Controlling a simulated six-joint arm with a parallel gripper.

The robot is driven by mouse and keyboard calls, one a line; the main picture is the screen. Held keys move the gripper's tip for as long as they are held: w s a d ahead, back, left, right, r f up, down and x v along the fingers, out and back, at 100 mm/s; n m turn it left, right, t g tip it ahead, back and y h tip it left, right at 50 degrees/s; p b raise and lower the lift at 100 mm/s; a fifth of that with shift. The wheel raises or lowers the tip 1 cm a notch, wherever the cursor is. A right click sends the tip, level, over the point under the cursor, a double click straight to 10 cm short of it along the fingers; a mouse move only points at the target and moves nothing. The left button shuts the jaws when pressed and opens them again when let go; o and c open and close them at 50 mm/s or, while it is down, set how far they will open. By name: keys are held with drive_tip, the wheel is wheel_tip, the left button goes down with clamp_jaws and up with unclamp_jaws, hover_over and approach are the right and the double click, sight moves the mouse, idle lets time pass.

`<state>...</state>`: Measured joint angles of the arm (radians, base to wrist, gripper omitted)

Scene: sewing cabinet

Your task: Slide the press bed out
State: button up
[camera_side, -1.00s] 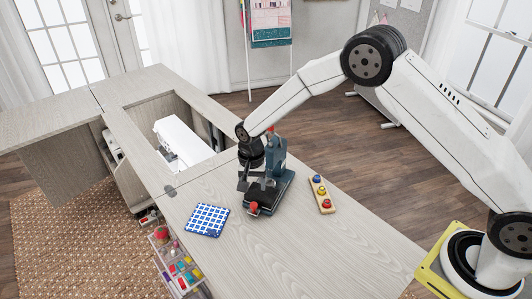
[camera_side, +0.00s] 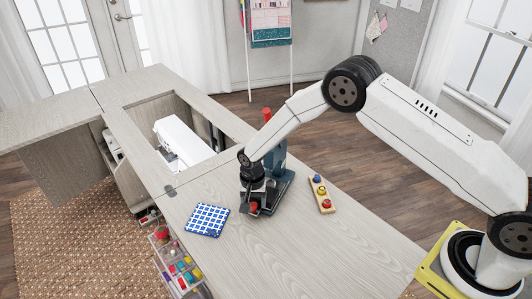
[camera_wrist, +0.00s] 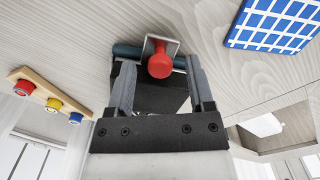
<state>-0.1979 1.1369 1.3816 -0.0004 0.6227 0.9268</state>
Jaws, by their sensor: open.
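The small dark-blue press (camera_side: 277,178) stands on the cabinet top, with a red-tipped handle (camera_side: 266,114) at its top. Its bed's red knob (camera_wrist: 160,64) sticks out from a pale metal plate (camera_wrist: 152,45) in the wrist view. My gripper (camera_side: 254,208) is at the front of the press in the side view and hides most of the bed. In the wrist view my open gripper (camera_wrist: 158,72) has one finger on each side of the red knob, with gaps showing. The bed's slide position is hard to tell.
A blue-and-white checked cloth (camera_side: 207,219) lies left of the press. A wooden strip with coloured spools (camera_side: 322,194) lies to its right. A white sewing machine (camera_side: 182,140) sits in the cabinet opening behind. The front cabinet top (camera_side: 275,258) is clear.

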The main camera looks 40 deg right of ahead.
clamp_jaws()
idle(1.5)
